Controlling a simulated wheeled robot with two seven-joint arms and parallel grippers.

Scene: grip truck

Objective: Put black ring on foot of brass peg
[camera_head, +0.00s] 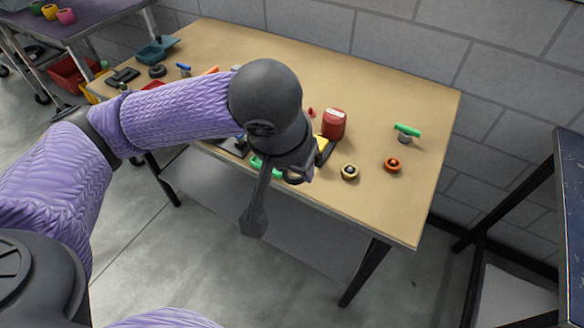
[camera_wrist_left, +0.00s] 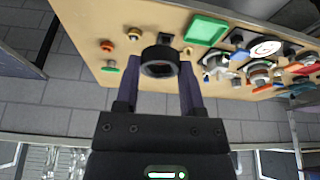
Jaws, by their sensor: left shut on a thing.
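My left gripper (camera_wrist_left: 157,72) is shut on a black ring (camera_wrist_left: 158,62), held between its fingertips. In the head view the ring (camera_head: 293,179) shows as a dark loop below my wrist, near the table's front edge; my arm hides much of the gripper. A small brass-coloured peg with dark parts (camera_head: 349,172) stands on the table a short way right of the ring, apart from it. In the left wrist view what looks like this peg (camera_wrist_left: 134,34) is up and left of the ring. My right gripper is in neither view.
An orange round piece (camera_head: 392,165) and a green-handled piece (camera_head: 406,133) stand right of the brass peg. A red container (camera_head: 333,124) is behind it. More tools crowd the table's left part. The table's right end (camera_head: 425,190) is clear.

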